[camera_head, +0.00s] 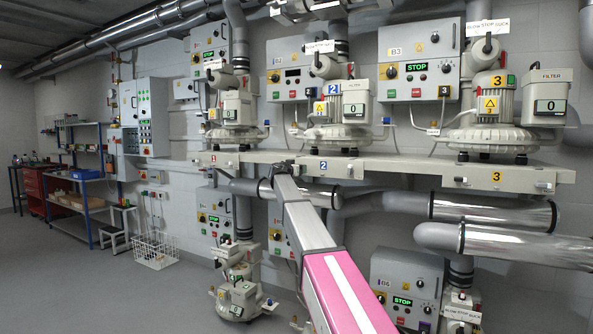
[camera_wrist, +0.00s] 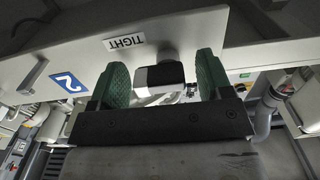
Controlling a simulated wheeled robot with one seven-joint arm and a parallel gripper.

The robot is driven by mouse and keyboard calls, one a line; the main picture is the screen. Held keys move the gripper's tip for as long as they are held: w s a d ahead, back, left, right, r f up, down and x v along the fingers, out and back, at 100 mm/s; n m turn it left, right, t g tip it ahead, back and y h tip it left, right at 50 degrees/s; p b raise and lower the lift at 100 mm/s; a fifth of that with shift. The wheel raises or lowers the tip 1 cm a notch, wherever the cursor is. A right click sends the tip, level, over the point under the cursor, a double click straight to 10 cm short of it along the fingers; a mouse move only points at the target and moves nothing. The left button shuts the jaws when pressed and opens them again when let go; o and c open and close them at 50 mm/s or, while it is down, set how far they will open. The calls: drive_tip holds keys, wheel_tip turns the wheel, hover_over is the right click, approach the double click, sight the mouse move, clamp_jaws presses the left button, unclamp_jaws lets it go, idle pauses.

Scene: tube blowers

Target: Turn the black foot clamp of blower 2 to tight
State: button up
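Blower 2 (camera_head: 330,132) stands on the wall shelf in the head view, with a blue 2 label on its motor. Another blue 2 label (camera_wrist: 67,82) is on the shelf edge in the wrist view. The black foot clamp (camera_wrist: 158,75) shows there as a dark block with a pale end, just below a white TIGHT label (camera_wrist: 125,42). My gripper (camera_wrist: 162,64) is open, its green-padded fingers on either side of the clamp, with a gap visible at each side.
The shelf edge (camera_head: 403,171) runs just above my arm. Blower 1 (camera_head: 236,128) stands to the left and blower 3 (camera_head: 490,135) to the right. Silver pipes (camera_head: 490,212) run below the shelf on the right. The floor at left (camera_head: 90,280) is clear.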

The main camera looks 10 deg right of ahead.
drive_tip(key=v, duration=1.1)
drive_tip(key=s+d+f+n+g+y, duration=0.1)
drive_tip(key=s+d+f+g, duration=0.2)
drive_tip(key=s+f, duration=0.65)
drive_tip(key=s+d+f+n+g+y, duration=0.15)
drive_tip(key=s+f, duration=0.25)
drive_tip(key=f, duration=1.1)
drive_tip(key=s+d+f+n+g+y, duration=0.15)
drive_tip(key=s+d+f+g, duration=0.25)
drive_tip(key=s+f, duration=0.55)
drive_tip(key=s+a+f+n+g+y, duration=0.2)
drive_tip(key=s+f+g+y, duration=0.4)
drive_tip(key=s+f, duration=1.6)
drive_tip(key=s+n, duration=0.1)
drive_tip(key=s, duration=0.2)
drive_tip(key=shift+a+f+y, duration=0.2)
drive_tip(key=shift+a+y, duration=0.1)
